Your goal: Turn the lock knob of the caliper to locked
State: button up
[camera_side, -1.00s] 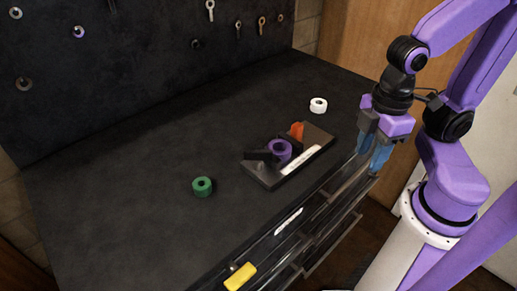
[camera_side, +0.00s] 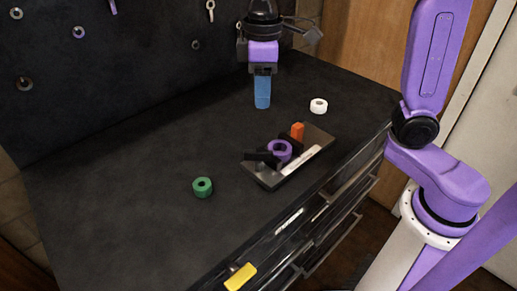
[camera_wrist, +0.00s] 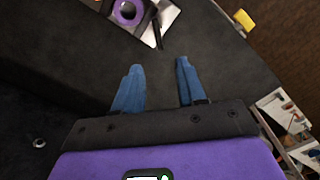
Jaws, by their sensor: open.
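The caliper lies on the dark bench as a dark plate (camera_side: 262,178) with a pale strip (camera_side: 298,163) along its front edge. A purple ring (camera_side: 279,150) sits on it between dark parts. An upright orange piece (camera_side: 297,131) stands behind the ring; I cannot tell for certain which part is the lock knob. My gripper (camera_side: 262,104) hangs above the bench behind the caliper, fingers down. Its blue fingers (camera_wrist: 159,68) are apart and empty.
A white ring (camera_side: 318,105) lies behind the caliper to the right, and a green ring (camera_side: 202,187) lies to its left. A yellow piece (camera_side: 240,277) is at the bench's front edge near the drawers. The left of the bench is clear. Tools hang on the back wall.

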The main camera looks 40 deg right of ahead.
aim_at(259, 151)
jog(key=f, duration=1.1)
jog(key=w+f, duration=0.1)
jog(key=f, duration=0.5)
jog(key=shift+f, duration=0.1)
grip_shut()
